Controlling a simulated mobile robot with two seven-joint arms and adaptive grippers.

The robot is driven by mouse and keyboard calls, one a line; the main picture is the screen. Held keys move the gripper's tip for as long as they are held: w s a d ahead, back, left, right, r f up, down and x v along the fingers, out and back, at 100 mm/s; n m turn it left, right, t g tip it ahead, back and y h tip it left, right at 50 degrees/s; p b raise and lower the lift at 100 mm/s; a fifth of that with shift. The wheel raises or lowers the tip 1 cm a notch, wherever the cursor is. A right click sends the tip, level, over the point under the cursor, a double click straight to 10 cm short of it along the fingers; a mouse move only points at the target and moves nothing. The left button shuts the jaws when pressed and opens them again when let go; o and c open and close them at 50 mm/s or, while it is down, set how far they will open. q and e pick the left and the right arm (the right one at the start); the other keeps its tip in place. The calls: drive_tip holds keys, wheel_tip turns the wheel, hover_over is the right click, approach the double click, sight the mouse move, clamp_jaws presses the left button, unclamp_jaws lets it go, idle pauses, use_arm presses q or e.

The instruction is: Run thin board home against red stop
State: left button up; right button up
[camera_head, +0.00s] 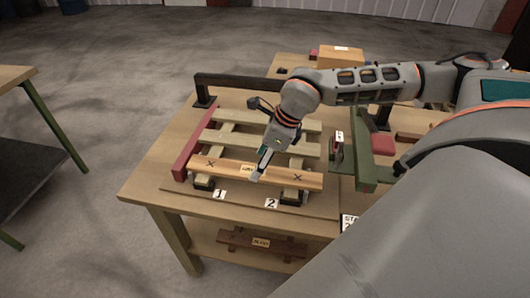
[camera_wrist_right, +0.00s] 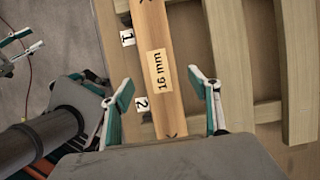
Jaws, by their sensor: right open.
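The thin board (camera_head: 221,167), marked 16 mm, lies across the front of the slatted pallet, with an X near each end. It also shows in the right wrist view (camera_wrist_right: 172,110). The red stop (camera_head: 194,142) is the bar along the pallet's left side. The board's left end is close to it; I cannot tell whether they touch. My right gripper (camera_head: 262,164) is over the board's middle, fingers open. In the right wrist view its fingers (camera_wrist_right: 163,90) are on either side of the board, apart from it. My left gripper (camera_wrist_right: 27,42) shows only in that view, away from the board, fingers apart.
Two paler slats (camera_head: 298,146) lie behind the board. Cards 1 (camera_head: 219,194) and 2 (camera_head: 271,203) are at the front. A dark rail (camera_head: 255,82) crosses behind; a green bar (camera_head: 364,160) stands right. Another board (camera_head: 235,241) lies on the lower shelf.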

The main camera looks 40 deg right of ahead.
sight(249, 170)
drive_tip(key=shift+x, duration=1.4)
drive_tip(key=c, duration=1.3)
drive_tip(key=shift+w+a, duration=0.15)
drive_tip(key=shift+w, duration=0.15)
drive_tip(key=shift+w+a, duration=0.15)
drive_tip(key=shift+a, duration=0.2)
drive_tip(key=o, duration=1.3)
drive_tip(key=shift+w, duration=0.1)
drive_tip(key=v, duration=1.2)
